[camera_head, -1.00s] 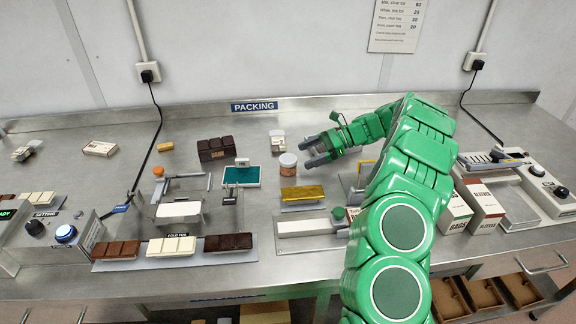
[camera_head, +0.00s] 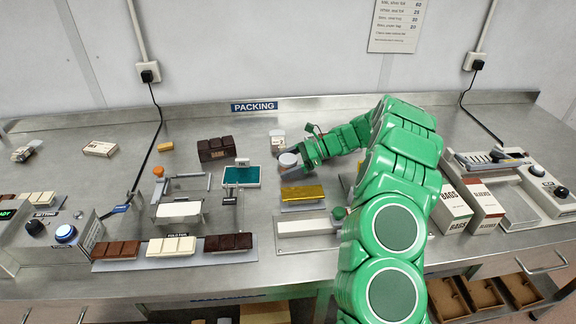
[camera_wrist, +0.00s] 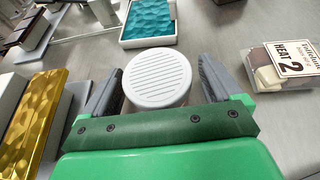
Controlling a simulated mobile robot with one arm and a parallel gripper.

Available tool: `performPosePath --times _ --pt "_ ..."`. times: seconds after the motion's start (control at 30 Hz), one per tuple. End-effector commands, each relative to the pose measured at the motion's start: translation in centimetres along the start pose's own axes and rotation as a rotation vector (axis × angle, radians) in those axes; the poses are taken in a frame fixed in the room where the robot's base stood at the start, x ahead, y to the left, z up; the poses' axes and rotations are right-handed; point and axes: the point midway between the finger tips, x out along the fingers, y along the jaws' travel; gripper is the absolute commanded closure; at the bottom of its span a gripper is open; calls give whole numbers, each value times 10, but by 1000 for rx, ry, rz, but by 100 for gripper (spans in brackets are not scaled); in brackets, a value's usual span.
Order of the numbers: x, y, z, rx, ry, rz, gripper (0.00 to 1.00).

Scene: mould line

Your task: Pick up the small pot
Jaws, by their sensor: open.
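The small pot (camera_head: 288,161) stands on the steel bench, with a round white ribbed lid. In the wrist view the pot's lid (camera_wrist: 157,79) lies between the two grey fingers. My gripper (camera_head: 291,157) is open around the pot, one finger on each side. In the wrist view my gripper (camera_wrist: 158,85) shows narrow gaps beside the lid, and I cannot tell whether either finger touches it. The pot's body is mostly hidden under the lid and behind the gripper.
A teal tray (camera_head: 241,176) lies left of the pot. A gold bar (camera_head: 303,193) lies in front of it. A dark chocolate block (camera_head: 214,149) stands further left. Bare bench lies between these.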

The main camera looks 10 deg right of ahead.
Motion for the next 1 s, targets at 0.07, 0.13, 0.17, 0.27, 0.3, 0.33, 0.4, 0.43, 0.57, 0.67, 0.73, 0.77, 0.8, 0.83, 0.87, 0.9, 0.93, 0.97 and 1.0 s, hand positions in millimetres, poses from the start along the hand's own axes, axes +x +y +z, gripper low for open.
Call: performPosePath --times 0.07,0.13,0.17,0.27,0.3,0.33,0.4,0.43,0.57,0.67,0.73,0.77,0.8,0.83,0.87,0.9,0.93,0.97,1.0 --pt "1 0 0 0 0 -1 8" --pt "0 0 0 -1 0 -1 8" --pt "0 0 0 0 0 -1 8" --pt "0 0 0 -1 -1 0 20" --pt "0 0 0 -1 -1 0 27" --pt "0 0 0 -1 -1 0 31" --pt "0 0 0 0 -1 0 42" --pt "0 0 0 0 -1 0 47" --pt "0 0 0 -1 -1 0 66" --pt "0 0 0 -1 -1 0 68" --pt "0 0 0 -1 -1 0 68" --pt "0 0 1 -1 -1 0 68" --pt "0 0 1 -1 -1 0 68" --pt "0 0 2 -1 -1 0 68" --pt "-1 0 3 -1 -1 0 68" --pt "-2 0 5 -2 -1 0 68" --pt "-2 0 7 -2 -1 0 68" --pt "-4 0 9 -3 -1 -1 68" --pt "-5 0 13 -4 -1 -1 68"
